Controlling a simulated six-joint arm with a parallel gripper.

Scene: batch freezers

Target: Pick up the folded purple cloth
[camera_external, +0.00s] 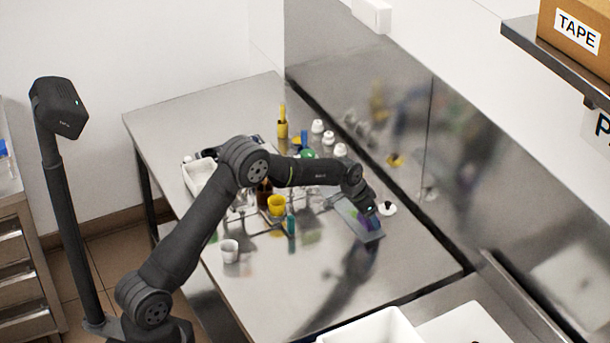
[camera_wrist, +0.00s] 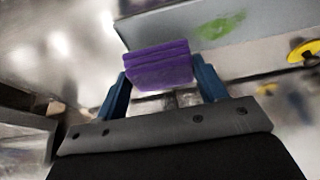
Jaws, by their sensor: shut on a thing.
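The folded purple cloth (camera_wrist: 158,66) shows in the wrist view as a stack of flat layers between the two blue fingers of my gripper (camera_wrist: 160,76). My gripper is shut on it, with a finger at each side. In the external view my gripper (camera_external: 368,211) points down at the right part of the steel table, over a tilted grey panel (camera_external: 350,218). The cloth is mostly hidden there by my gripper and the panel. Whether the cloth touches the surface below cannot be told.
A grey surface with a green smear (camera_wrist: 222,26) lies just beyond the cloth. A black-and-white round item (camera_external: 388,209) is close to my gripper's right. The table's front (camera_external: 300,290) is clear.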

